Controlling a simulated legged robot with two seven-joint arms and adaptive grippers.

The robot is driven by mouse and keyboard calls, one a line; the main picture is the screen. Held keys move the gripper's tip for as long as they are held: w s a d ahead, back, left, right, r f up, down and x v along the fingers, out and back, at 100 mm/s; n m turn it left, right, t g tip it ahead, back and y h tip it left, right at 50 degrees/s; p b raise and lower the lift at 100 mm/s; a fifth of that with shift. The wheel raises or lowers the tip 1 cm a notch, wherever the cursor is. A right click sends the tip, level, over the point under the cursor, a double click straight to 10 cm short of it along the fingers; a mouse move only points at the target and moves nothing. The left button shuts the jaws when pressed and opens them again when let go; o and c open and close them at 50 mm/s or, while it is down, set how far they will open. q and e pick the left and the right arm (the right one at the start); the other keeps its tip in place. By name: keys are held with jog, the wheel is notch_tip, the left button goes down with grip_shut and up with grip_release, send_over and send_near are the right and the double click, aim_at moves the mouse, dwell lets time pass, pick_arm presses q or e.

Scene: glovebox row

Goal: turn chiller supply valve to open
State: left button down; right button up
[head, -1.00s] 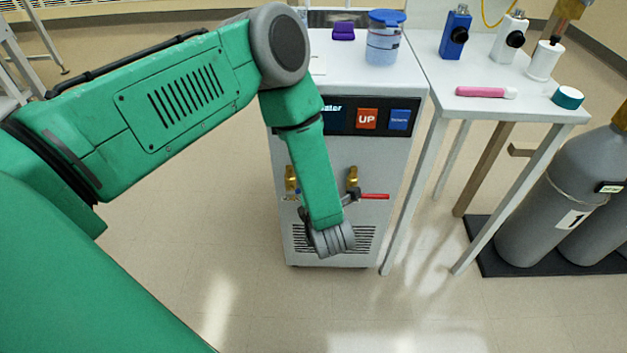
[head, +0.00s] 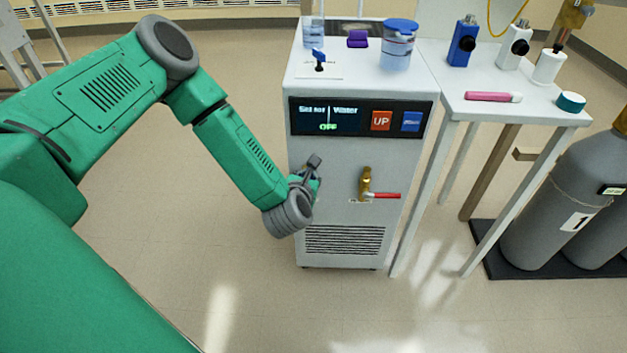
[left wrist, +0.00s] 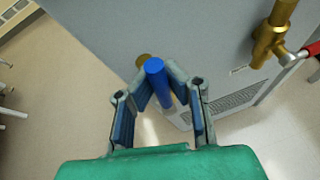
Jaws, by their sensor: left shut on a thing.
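The chiller (head: 340,235) is a white cabinet with two valves on its front. My left gripper (head: 312,176) is at the left valve and hides most of it in the head view. In the left wrist view the gripper (left wrist: 157,82) is shut on a blue valve handle (left wrist: 155,68), which points toward the camera between the fingers. A bit of brass (left wrist: 142,59) shows behind the handle. The right valve (head: 366,182) is brass with a red handle (head: 385,195) lying level to the right. It also shows in the left wrist view (left wrist: 275,35). My right gripper is not in view.
The chiller's dark panel (head: 340,118) reads OFF beside an orange UP button (head: 381,121). A blue-lidded container (head: 398,45) stands on top. A white table (head: 455,105) is close on the right, with grey gas cylinders (head: 545,215) beyond.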

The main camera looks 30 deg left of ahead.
pick_arm(q)
jog(key=shift+s+a+f+n+h+b, duration=0.3)
jog(key=shift+s+a+f+n+b, duration=0.1)
jog(key=shift+s, duration=0.15)
jog(key=c, duration=1.8)
grip_release()
jog(key=shift+o, duration=1.2)
jog(key=shift+w+a+r, duration=0.1)
jog(key=shift+w+r, duration=0.05)
jog(key=shift+r, duration=0.05)
jog(key=shift+r, duration=0.1)
jog(key=v, duration=1.1)
jog(key=shift+s, duration=0.5)
